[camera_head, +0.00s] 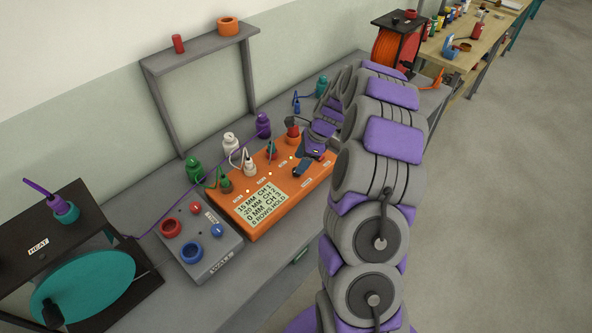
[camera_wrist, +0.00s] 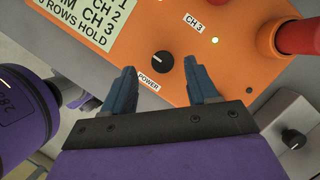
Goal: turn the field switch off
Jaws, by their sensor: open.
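No label that I can read says "field", so I cannot tell which control is the field switch. My gripper (camera_wrist: 160,72) is open and empty in the wrist view. Its two blue fingers stand on either side of a black knob (camera_wrist: 163,62) labelled POWER on the orange box (camera_wrist: 235,72). Whether they touch the knob or the box is unclear. The wrist view also shows a black knob (camera_wrist: 292,139) on a small grey housing (camera_wrist: 280,112) at the right.
A grey box (camera_head: 212,267) with red and blue fittings sits left of the orange box. Several bottle-shaped pieces with cables stand behind. A black HEAT unit (camera_head: 30,262) with a teal disc is at left. A grey shelf frame (camera_head: 157,88) stands at the back.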

